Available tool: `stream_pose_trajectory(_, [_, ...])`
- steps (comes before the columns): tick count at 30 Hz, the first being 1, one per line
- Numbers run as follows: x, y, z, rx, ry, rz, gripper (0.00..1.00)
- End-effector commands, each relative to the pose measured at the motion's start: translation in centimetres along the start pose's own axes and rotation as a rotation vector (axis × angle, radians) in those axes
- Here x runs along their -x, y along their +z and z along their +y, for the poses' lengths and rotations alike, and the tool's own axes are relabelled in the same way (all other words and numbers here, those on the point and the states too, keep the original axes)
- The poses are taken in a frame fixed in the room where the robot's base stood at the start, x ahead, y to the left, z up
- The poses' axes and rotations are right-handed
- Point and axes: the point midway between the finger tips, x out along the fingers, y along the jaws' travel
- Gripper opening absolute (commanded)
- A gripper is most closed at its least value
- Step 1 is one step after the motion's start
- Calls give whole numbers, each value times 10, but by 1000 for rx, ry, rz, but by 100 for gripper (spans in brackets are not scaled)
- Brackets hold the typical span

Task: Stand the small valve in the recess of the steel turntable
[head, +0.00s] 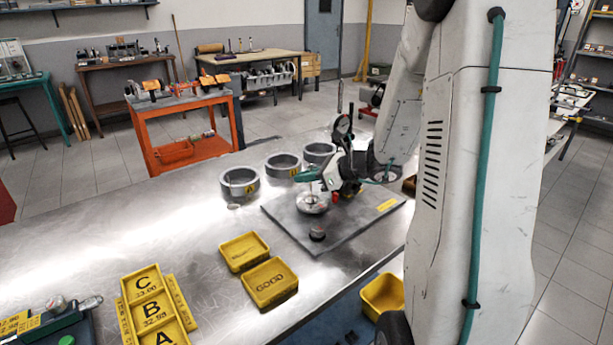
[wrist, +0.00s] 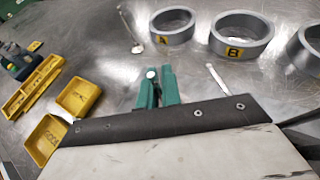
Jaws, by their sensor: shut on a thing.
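The steel turntable (head: 312,204) is a round, shiny disc on a dark grey plate (head: 283,218). My gripper (head: 311,175) is just above it, with green fingers that also show in the wrist view (wrist: 158,88). The fingers are shut on the small valve. Only a small pale round end of the valve (wrist: 151,74) shows between the fingertips in the wrist view. The rest of the valve is hidden or too small to make out, and I cannot tell whether it touches the turntable. The recess is not visible.
Grey rings (head: 240,184) stand behind the plate. In the wrist view, a pale valve-like piece (wrist: 129,27) lies left of ring A, and a thin pale piece (wrist: 215,76) below ring B. A black knob (head: 317,233) and yellow trays (head: 270,284) are in front.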

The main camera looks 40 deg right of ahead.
Motion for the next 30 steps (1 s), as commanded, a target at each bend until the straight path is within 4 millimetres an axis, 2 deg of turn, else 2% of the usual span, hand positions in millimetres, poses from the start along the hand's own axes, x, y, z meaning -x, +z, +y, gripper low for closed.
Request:
stream_pose_trajectory(4, [0,-3,-1,-1,-1,0,0])
stream_pose_trajectory(7, [0,-3,-1,0,-2,0,28])
stream_pose_trajectory(18, [3,0,-2,0,-4,0,28])
stream_pose_trajectory(23, [28,0,-3,0,-8,-1,28])
stream_pose_trajectory(30, [82,0,-2,-1,-9,0,28])
